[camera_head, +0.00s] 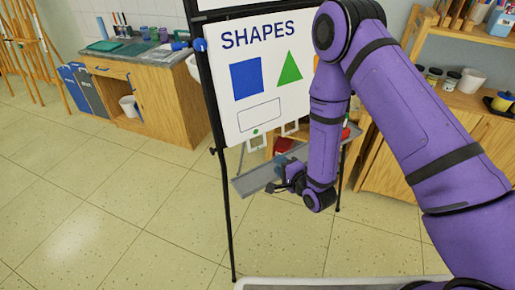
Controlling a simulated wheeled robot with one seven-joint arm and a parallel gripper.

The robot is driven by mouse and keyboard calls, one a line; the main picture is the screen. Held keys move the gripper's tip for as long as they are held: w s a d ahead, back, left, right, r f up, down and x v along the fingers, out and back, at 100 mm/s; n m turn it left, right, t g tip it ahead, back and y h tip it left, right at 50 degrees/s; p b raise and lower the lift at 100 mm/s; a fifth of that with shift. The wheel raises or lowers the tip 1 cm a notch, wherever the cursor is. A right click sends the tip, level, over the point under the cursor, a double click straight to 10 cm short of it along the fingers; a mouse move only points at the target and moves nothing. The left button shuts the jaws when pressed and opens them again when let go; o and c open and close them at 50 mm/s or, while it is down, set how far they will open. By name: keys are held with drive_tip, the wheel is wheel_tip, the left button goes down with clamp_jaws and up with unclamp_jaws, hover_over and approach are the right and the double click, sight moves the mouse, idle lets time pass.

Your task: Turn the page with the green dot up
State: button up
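A white flip chart page (264,30) headed "SHAPES" hangs on a black-framed easel. It shows a blue square, a green triangle, an orange shape mostly hidden by my arm, and an empty outlined box. A small green dot (255,131) is at the page's lower edge. My gripper (275,187) is below the page, in front of the easel's grey tray. It is small and dark, and I cannot tell whether its fingers are apart.
The grey tray (248,183) crosses the easel below the page, with a red item (284,145) behind it. A black easel leg (227,220) stands at left. A wooden sink cabinet (150,90) is at back left, shelves with jars at right. The tiled floor at left is clear.

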drive_tip(key=x, duration=1.3)
drive_tip(key=shift+w+a, duration=0.25)
drive_tip(key=shift+w, duration=0.05)
clamp_jaws()
